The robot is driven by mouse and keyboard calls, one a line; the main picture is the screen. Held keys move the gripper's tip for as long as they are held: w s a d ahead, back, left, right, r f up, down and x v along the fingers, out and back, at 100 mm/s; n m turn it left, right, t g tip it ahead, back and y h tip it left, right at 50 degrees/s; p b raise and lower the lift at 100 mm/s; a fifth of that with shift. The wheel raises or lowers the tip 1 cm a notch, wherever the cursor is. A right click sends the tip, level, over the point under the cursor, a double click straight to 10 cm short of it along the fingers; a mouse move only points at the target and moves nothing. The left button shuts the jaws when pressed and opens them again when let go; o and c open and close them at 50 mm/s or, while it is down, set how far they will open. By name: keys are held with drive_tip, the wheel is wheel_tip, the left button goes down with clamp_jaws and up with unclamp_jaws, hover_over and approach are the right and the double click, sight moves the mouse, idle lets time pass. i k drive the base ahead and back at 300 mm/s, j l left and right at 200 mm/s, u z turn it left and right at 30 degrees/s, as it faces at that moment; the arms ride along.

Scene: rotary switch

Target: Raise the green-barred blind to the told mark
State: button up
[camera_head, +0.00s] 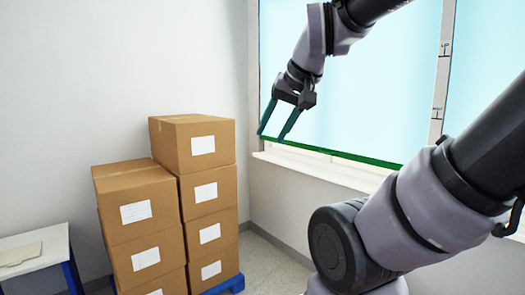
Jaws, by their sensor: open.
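The blind (375,90) is a light blue sheet over the window. Its green bar (345,156) runs along the lower edge, a little above the white sill, with a narrow strip of window frame showing beneath. A pale strip with dark marks (438,112) stands at the blind's right; its small labels are hard to read. My gripper (273,137) is open, with two teal fingers pointing down and left. Its tips overlap the bar's left end in the picture; I cannot tell whether they touch it. My arm hides part of the bar's right end. No rotary switch is visible.
Stacked cardboard boxes (206,192) stand left of the window on a blue pallet (226,284). A small white table (50,240) with a flat beige item is at the far left. The window sill (320,166) juts out below the blind. Some floor is clear beneath it.

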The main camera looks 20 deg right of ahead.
sight(375, 110)
drive_tip(key=i+u, duration=0.4)
drive_tip(key=i, duration=0.85)
drive_tip(key=i+z, duration=0.35)
drive_tip(key=i+j+z, duration=0.1)
drive_tip(key=i+z, duration=0.3)
drive_tip(key=i+l+z, duration=0.2)
drive_tip(key=z, duration=0.3)
drive_tip(key=i+l+z, duration=0.1)
drive_tip(key=i+z, duration=0.2)
drive_tip(key=z, duration=0.15)
drive_tip(key=i+z, duration=0.25)
drive_tip(key=z, duration=0.25)
